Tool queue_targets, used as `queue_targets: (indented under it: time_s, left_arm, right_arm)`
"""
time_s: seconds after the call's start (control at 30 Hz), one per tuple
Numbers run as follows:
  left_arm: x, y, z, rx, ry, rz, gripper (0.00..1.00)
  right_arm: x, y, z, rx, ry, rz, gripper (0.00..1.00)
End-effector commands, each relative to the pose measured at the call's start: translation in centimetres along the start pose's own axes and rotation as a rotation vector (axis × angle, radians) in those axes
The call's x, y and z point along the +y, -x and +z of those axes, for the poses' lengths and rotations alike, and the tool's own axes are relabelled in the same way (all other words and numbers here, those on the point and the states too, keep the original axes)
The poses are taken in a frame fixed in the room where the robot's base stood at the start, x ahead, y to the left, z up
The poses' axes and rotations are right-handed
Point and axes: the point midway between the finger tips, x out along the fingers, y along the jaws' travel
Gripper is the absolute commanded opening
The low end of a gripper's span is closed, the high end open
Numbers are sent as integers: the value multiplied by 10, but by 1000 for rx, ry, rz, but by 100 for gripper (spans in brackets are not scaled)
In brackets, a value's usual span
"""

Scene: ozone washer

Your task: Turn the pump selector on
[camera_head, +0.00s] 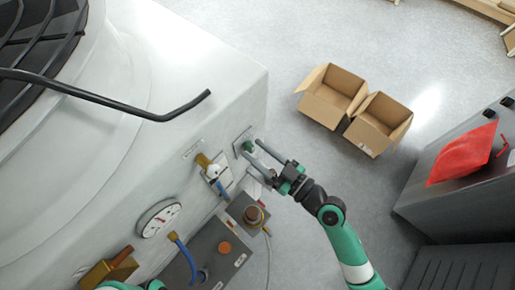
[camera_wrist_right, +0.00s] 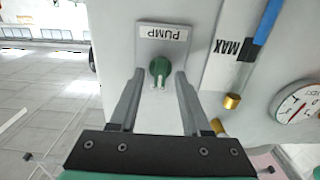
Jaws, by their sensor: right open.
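The pump selector is a green knob (camera_wrist_right: 160,67) on a grey plate labelled PUMP (camera_wrist_right: 163,34), on the side of the white washer (camera_wrist_right: 113,40). It also shows in the head view (camera_head: 248,146), close to my right gripper's tips. My right gripper (camera_wrist_right: 160,73) is open, with one finger on each side of the knob in the right wrist view. Gaps show between the knob and both fingers, and I cannot tell whether the tips reach past it in depth. In the head view my right gripper (camera_head: 253,149) comes from the lower right. My left gripper is not in view.
A brass valve (camera_head: 203,161) and a round gauge (camera_head: 159,218) sit left of the knob. A grey control box (camera_head: 222,262) is below, with a cable beside it. A black bent bar (camera_head: 150,113) juts over the washer. Open cardboard boxes (camera_head: 333,97) stand on the floor.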

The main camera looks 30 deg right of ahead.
Motion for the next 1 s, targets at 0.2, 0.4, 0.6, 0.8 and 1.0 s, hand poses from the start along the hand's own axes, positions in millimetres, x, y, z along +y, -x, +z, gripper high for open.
queue_targets:
  time_s: [0.2,0.4,0.6,0.8,1.0]
  left_arm:
    - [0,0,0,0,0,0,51]
    - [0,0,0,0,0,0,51]
    - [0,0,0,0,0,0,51]
    - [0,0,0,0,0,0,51]
    - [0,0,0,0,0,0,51]
  right_arm:
    - [0,-2,0,0,0,0,48]
    - [0,-2,0,0,0,0,20]
    - [0,-2,0,0,0,0,0]
    - [0,-2,0,0,0,0,0]
    - [0,-2,0,0,-24,0,0]
